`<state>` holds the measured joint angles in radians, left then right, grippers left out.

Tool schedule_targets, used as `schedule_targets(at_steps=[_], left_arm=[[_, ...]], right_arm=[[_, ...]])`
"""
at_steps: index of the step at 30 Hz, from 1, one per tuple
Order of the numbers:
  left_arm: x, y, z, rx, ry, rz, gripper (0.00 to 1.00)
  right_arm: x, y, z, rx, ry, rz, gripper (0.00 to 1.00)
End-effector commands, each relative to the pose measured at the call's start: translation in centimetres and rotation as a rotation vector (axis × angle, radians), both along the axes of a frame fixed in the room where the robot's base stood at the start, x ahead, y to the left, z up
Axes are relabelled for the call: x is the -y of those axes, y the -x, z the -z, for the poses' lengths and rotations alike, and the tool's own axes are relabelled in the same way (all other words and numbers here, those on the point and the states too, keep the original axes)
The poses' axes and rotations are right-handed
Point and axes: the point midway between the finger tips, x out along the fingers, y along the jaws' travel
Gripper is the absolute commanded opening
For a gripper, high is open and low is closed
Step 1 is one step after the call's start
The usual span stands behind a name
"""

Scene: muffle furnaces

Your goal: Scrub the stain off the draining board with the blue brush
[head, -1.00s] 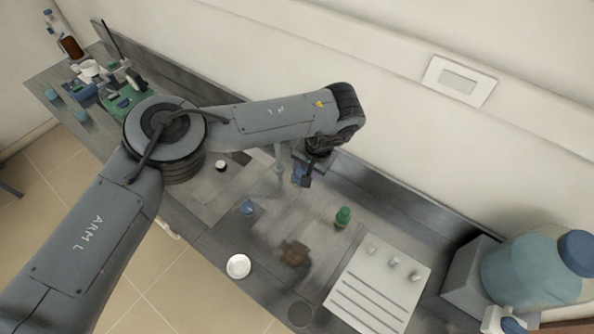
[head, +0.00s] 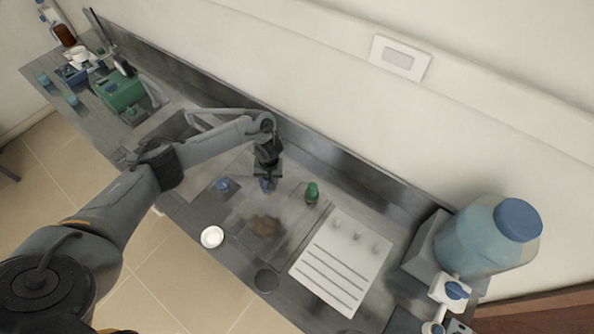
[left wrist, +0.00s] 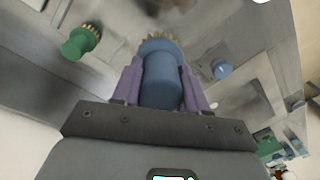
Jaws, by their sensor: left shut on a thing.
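My left gripper (head: 268,181) is shut on the blue brush (left wrist: 162,78), whose handle sits between the purple fingers in the left wrist view. Its pale bristles point away from the gripper. In the head view the gripper hangs over the back part of the draining board (head: 290,219), and the brush is mostly hidden and small there. The brown stain (head: 266,227) lies on the board, nearer the front than the gripper. It shows blurred at the top edge of the left wrist view (left wrist: 150,7), apart from the bristles. My right gripper is out of view.
A green brush (head: 312,193) stands right of the gripper, and a small blue object (head: 223,184) sits to the left. A white dish (head: 212,237) lies at the front edge. A white grooved board (head: 338,268) and a large blue-capped bottle (head: 487,238) are at right. The wall rises behind.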

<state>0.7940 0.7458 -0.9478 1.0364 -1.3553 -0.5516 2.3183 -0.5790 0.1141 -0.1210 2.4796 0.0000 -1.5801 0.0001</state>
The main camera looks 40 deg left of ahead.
Motion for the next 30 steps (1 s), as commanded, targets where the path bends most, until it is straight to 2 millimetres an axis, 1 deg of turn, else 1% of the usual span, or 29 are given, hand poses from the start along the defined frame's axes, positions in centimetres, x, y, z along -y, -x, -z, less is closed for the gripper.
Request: schedule_targets(at_steps=[1, 3, 6, 9, 12, 15, 20, 26, 30], left_arm=[[-1.4, 1.9, 0.9, -0.003, 0.005, -0.019, 0.19], [-2.5, 3.7, 1.9, 0.004, 0.016, -0.038, 0.19], [-3.5, 6.0, 3.2, 0.012, 0.030, -0.052, 0.19], [-4.0, 7.8, 4.2, 0.020, 0.044, -0.057, 0.19], [-4.1, 9.0, 5.0, 0.027, 0.056, -0.056, 0.19], [-4.1, 9.8, 5.5, 0.033, 0.066, -0.056, 0.19], [-4.0, 10.0, 6.3, 0.041, 0.079, -0.057, 0.19], [-4.0, 10.0, 7.9, 0.041, 0.081, -0.057, 0.19], [-4.0, 10.0, 9.3, 0.042, 0.080, -0.057, 0.19]], right_arm=[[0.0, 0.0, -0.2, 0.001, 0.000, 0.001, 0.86], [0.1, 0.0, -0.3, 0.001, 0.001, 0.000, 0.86], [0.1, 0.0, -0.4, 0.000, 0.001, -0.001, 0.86], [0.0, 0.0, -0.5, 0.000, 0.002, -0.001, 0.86], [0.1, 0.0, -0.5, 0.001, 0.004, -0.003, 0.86], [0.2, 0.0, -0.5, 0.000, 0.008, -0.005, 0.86], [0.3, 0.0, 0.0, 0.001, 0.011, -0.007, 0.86], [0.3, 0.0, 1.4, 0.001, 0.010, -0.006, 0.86], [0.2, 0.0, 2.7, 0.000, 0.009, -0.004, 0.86]])
